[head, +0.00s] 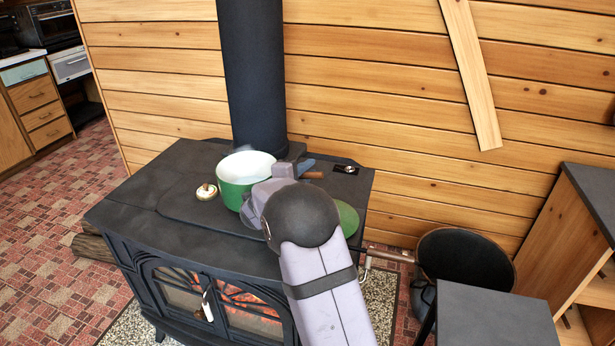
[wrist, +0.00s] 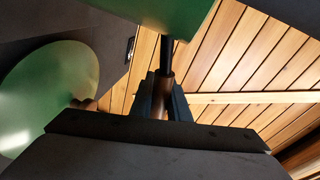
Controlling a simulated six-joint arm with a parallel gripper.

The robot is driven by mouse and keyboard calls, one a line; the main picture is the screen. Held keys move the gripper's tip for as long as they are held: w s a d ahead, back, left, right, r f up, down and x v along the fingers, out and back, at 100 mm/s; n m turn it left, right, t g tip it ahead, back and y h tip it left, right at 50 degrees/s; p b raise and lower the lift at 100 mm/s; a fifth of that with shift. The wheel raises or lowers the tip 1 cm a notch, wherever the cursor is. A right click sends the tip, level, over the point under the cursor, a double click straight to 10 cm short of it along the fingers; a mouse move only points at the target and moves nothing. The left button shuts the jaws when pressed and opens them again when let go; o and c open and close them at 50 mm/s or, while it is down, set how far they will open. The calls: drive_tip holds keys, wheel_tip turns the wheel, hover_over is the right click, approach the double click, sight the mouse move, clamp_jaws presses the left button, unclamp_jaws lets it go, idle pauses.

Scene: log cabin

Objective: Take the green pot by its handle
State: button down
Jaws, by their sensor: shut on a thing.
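The green pot (head: 231,194), white inside, is upright at the back middle of the black stove. It also shows at the top of the wrist view (wrist: 150,10). Its brown handle (head: 314,175) points right. My gripper (head: 304,165) is shut on this handle, with one finger on each side of it in the wrist view (wrist: 163,86). My wrist and arm hide the pot's right side and part of the handle. I cannot tell whether the pot's base touches the stove.
A flat green round piece (head: 348,219) lies right of my wrist on the stove (head: 140,205). A small pale knob (head: 206,191) is left of the pot. The black stovepipe (head: 254,75) rises close behind. The stove top's left side is clear.

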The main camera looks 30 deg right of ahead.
wheel_tip(320, 180, up, 6)
drive_tip(key=shift+r, duration=0.25)
idle(0.5)
drive_tip(key=shift+r, duration=0.1)
